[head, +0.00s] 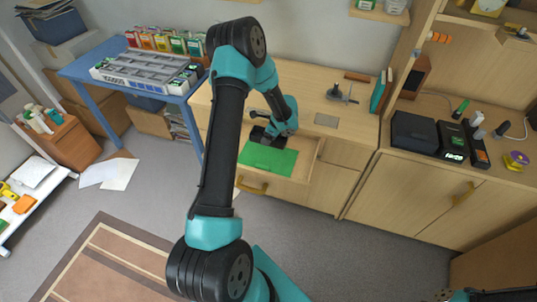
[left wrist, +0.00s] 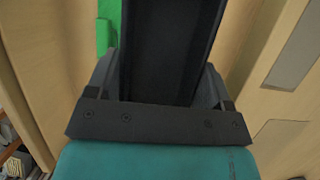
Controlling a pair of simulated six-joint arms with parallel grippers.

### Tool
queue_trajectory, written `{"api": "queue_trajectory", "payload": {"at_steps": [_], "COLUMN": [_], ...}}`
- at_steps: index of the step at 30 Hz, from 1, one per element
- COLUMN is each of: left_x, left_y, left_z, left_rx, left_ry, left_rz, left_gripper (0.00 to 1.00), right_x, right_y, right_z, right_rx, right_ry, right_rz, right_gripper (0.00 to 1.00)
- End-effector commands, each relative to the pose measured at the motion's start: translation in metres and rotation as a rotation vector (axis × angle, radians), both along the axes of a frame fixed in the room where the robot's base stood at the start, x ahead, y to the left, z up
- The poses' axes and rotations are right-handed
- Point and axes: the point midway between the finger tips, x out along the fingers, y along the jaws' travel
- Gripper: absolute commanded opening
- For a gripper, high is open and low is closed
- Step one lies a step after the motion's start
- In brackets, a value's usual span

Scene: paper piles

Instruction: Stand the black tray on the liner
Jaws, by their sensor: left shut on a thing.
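The black tray (left wrist: 165,50) is between the fingers of my left gripper (head: 266,134) and runs away from them in the left wrist view. The gripper is shut on it. In the head view the gripper and dark tray are at the back edge of the green liner (head: 268,158), which lies flat in the open drawer. A strip of the liner also shows beside the tray in the left wrist view (left wrist: 108,25). I cannot tell whether the tray touches the liner. My right gripper is not clearly in view; only part of my arm shows at the bottom right.
The open drawer (head: 312,150) has wooden walls around the liner. The desk top (head: 310,100) behind it holds a small dark stand (head: 340,94). A blue table (head: 92,65) with a grey sorter (head: 140,72) is at left. Black boxes (head: 413,132) stand on the right cabinet.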

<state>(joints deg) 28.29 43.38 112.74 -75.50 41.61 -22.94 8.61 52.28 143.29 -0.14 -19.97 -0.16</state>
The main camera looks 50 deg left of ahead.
Motion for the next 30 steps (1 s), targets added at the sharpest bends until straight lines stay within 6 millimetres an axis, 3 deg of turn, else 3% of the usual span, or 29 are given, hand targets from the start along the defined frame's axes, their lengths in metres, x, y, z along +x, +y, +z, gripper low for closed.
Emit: {"api": "queue_trajectory", "payload": {"at_steps": [8, 11, 21, 30], "left_x": [0.0, 0.0, 0.0, 0.0], "left_y": [0.001, 0.001, 0.001, 0.001], "left_z": [0.0, -0.008, -0.058, -0.062], "left_rx": [0.0, 0.0, -0.001, 0.001], "left_ry": [0.0, 0.001, 0.001, -0.001], "left_rz": [0.001, 0.0, 0.002, 0.001], "left_gripper": [0.48, 0.48, 0.48, 0.48], "right_x": [0.0, 0.0, 0.0, 0.0], "right_y": [0.0, 0.0, 0.0, 0.0], "right_z": [0.0, 0.0, 0.0, 0.0], "right_rx": [0.0, 0.0, 0.0, 0.0], "right_ry": [0.0, 0.0, 0.0, 0.0], "right_rz": [0.0, 0.0, 0.0, 0.0], "right_gripper": [0.43, 0.43, 0.43, 0.43]}}
